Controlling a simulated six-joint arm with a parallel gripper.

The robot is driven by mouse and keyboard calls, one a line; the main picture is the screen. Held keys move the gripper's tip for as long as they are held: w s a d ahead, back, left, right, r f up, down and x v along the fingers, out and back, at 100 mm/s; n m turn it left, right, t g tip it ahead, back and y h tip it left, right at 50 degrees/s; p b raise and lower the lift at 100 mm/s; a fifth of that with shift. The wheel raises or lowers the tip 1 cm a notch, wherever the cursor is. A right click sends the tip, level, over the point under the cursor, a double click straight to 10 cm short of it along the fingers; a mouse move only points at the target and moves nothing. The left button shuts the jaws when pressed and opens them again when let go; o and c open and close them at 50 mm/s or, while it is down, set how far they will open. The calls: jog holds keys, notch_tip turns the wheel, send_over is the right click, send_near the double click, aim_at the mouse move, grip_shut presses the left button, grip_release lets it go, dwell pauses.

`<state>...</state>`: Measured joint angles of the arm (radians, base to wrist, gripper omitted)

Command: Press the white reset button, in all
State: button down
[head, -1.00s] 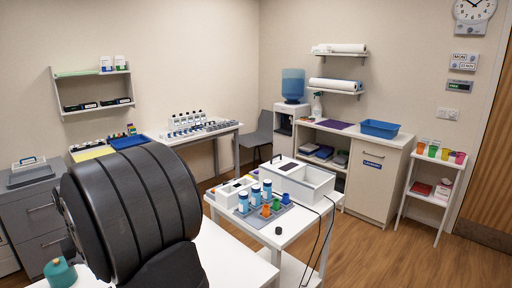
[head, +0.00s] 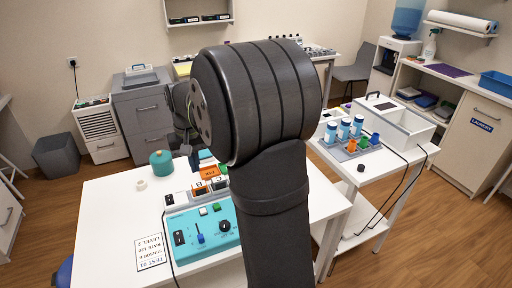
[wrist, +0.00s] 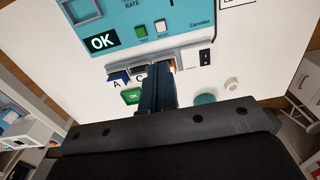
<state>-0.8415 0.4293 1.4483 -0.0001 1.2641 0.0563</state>
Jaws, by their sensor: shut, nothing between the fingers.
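The teal device (head: 212,236) lies on the white table in front of me. Its white reset button (wrist: 161,27) sits right beside the green test button (wrist: 141,32) in the wrist view. In the head view the white button (head: 203,211) is small, with the green one (head: 216,207) to its right. My gripper (wrist: 156,68) is shut and empty. In the wrist view its fingertips appear below the two buttons, over the grey strip at the device's edge. Its height above that strip cannot be told.
A side table (head: 372,170) with bottles stands right.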

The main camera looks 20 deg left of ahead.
jog(key=shift+f, duration=0.1)
jog(key=n+t+h, duration=0.1)
jog(key=n+t, duration=0.8)
jog(key=n, duration=0.7)
send_over(200, 212)
notch_tip(200, 212, down, 7)
jog(key=shift+d, duration=0.1)
jog(key=shift+f, duration=4.4)
jog(key=shift+f, duration=0.4)
